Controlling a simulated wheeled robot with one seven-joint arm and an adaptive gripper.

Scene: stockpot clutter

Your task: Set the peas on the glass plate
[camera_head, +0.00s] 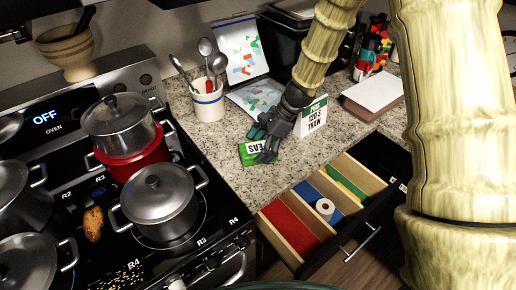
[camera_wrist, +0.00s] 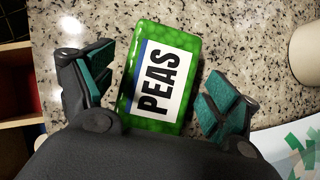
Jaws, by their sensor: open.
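The peas are a green pack (camera_head: 262,153) with a white label, lying on the speckled counter between the stove and the open drawer. In the wrist view the pack (camera_wrist: 160,75) lies between the two teal finger pads, with gaps visible on both sides. My gripper (camera_head: 265,146) is open around the pack, low over the counter; it also shows in the wrist view (camera_wrist: 161,88). I cannot clearly identify a glass plate. A pale sheet with coloured shapes (camera_head: 256,94) lies behind my gripper, and a similar one (camera_head: 241,48) stands upright behind it.
A green-and-white lettered box (camera_head: 314,117) stands close right of my gripper. A utensil crock (camera_head: 208,100) stands to the left. Several pots, including a steel one (camera_head: 158,195), crowd the stove. A white-topped block (camera_head: 375,93) lies at right.

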